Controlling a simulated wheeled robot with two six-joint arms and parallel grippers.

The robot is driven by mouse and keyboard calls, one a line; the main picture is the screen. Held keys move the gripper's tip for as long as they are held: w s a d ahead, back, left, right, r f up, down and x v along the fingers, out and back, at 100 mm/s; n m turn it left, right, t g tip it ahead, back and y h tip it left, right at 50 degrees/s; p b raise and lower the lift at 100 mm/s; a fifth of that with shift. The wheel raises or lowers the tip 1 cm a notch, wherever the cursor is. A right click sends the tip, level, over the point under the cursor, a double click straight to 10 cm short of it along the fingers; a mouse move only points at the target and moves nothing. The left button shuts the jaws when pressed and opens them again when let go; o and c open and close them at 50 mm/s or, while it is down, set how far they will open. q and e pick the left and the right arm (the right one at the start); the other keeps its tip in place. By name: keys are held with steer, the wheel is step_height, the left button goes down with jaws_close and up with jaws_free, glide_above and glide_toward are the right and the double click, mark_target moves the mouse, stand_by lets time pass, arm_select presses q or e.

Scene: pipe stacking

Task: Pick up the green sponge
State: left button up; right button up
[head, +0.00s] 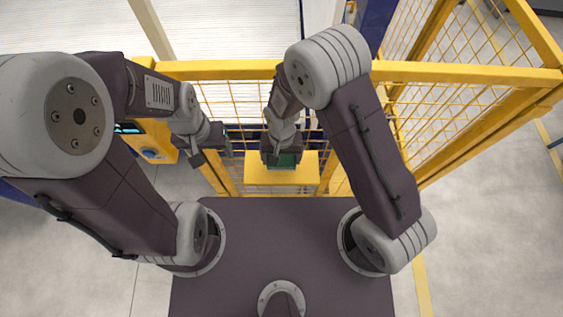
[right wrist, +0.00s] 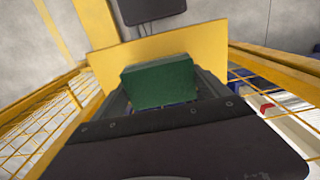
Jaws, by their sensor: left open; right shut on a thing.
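The green sponge (right wrist: 160,83) is a dark green block in the middle of the right wrist view. It sits between the fingers of my right gripper (right wrist: 162,98), which is shut on it. In the head view the sponge (head: 288,160) shows as a small green patch under my right gripper (head: 283,157), over the yellow surface. I cannot tell whether the sponge touches that surface. My left gripper (head: 212,153) is open and empty, left of the yellow surface in the head view.
A small yellow platform (head: 282,176) is below my right gripper. Yellow-framed mesh fencing (head: 470,75) stands behind and to the right. A yellow box-like machine (head: 150,141) is at the left. Open grey floor (head: 490,220) lies at the right.

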steer(key=s+a+r, duration=0.1)
steer(key=s+r, duration=0.2)
steer(key=s, duration=0.2)
steer(key=s+a+r+b, duration=0.1)
steer(key=s+a+r, duration=0.1)
steer(key=s, duration=0.4)
steer(key=shift+s+r, duration=0.15)
steer(key=shift+r, duration=0.65)
